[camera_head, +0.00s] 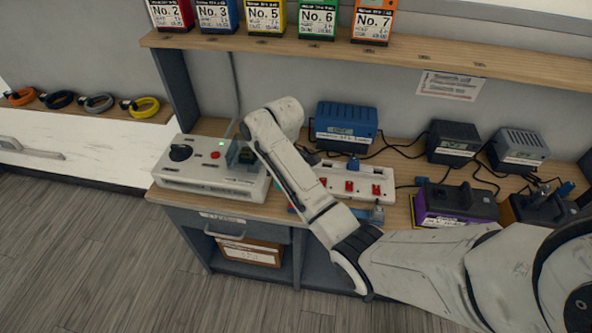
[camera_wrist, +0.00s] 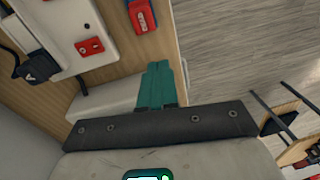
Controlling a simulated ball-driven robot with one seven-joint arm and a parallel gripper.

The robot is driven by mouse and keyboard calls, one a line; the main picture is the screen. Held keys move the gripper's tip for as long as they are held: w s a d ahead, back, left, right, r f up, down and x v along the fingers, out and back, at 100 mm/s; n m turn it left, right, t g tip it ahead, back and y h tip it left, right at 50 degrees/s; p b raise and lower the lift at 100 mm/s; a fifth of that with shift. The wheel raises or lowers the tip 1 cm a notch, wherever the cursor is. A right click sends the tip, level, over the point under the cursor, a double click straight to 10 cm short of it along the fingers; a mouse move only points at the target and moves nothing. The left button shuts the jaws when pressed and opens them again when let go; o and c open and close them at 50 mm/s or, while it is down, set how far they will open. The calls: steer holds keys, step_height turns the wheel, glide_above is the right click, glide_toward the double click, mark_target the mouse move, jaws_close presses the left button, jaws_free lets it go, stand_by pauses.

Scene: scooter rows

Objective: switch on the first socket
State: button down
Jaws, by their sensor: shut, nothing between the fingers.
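The white socket strip (camera_head: 385,178) lies on the bench with several red switches along it; my arm hides its left end in the head view. The wrist view shows the near end of the strip (camera_wrist: 62,25), with a red switch (camera_wrist: 90,46) and a black plug (camera_wrist: 38,66) beside it. I cannot tell whether this switch is on. My gripper (camera_wrist: 156,66) shows teal fingers, shut together and empty, over the bench off the strip's end. The fingertips appear apart from the red switch. In the head view my gripper is largely hidden behind my arm.
A white box with a black knob (camera_head: 181,153) stands left of the strip. Blue (camera_head: 346,125) and grey (camera_head: 520,146) power boxes with cables stand behind. A purple-based box (camera_head: 453,203) sits right. A shelf (camera_head: 420,53) overhangs the bench. A red-and-blue item (camera_wrist: 142,15) lies beside the strip.

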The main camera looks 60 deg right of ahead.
steer(key=w+d+r+n+p, duration=0.1)
steer(key=d+r, duration=0.6)
steer(key=d, duration=0.3)
steer(key=shift+w+d+r+g, duration=0.15)
steer(key=shift+d+r+g, duration=0.1)
steer(key=shift+g, duration=0.05)
steer(key=f+b, duration=0.4)
steer(key=f, duration=0.1)
steer(key=a+f+b, duration=0.1)
steer(key=f+b, duration=0.2)
steer(key=shift+f, duration=0.15)
steer(key=shift+s+a+f+p, duration=0.1)
steer(key=shift+f+p, duration=0.2)
steer(key=shift+f, duration=0.65)
steer(key=shift+s+a+f+p, duration=0.15)
steer(key=shift+f+p, duration=0.1)
steer(key=shift+f, duration=0.7)
steer(key=shift+s+a+f+p, duration=0.1)
steer(key=shift+f+p, duration=0.2)
steer(key=shift+f, duration=0.65)
